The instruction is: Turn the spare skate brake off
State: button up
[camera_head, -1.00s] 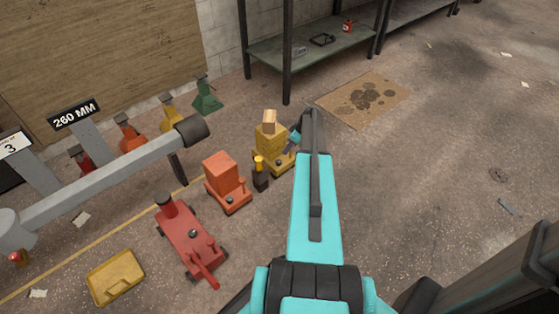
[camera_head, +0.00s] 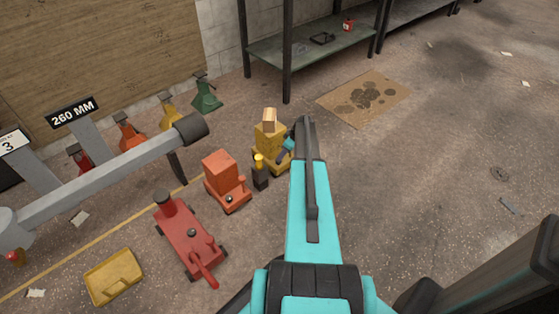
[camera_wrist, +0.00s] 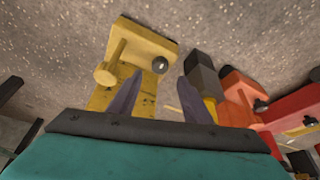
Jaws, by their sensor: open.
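A yellow wheeled skate (camera_head: 268,140) stands on the floor with a wooden block (camera_head: 269,115) on top. In the wrist view the yellow skate (camera_wrist: 151,42) shows a round peg and a dark round knob (camera_wrist: 160,65). An orange skate (camera_head: 222,170) and a red skate (camera_head: 188,236) stand nearer; no label shows which one is the spare. My gripper (camera_head: 283,152) is low beside the yellow skate, mostly hidden by my arm. In the wrist view my gripper (camera_wrist: 160,92) is open, its fingers pointing toward the yellow skate with nothing between them.
A small black post with a yellow top (camera_head: 260,172) stands close between the yellow and orange skates. A grey pipe (camera_head: 110,175) crosses the left side. A yellow case (camera_head: 113,276) lies on the floor. A shelf (camera_head: 320,45) stands behind; the floor at right is mostly clear.

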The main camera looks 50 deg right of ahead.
aim_at(278, 162)
jog(key=b+x, duration=0.1)
jog(key=x, duration=0.5)
jog(key=shift+w+f, duration=0.1)
jog(key=shift+f, duration=0.15)
jog(key=shift+c, duration=0.3)
jog(key=c, duration=1)
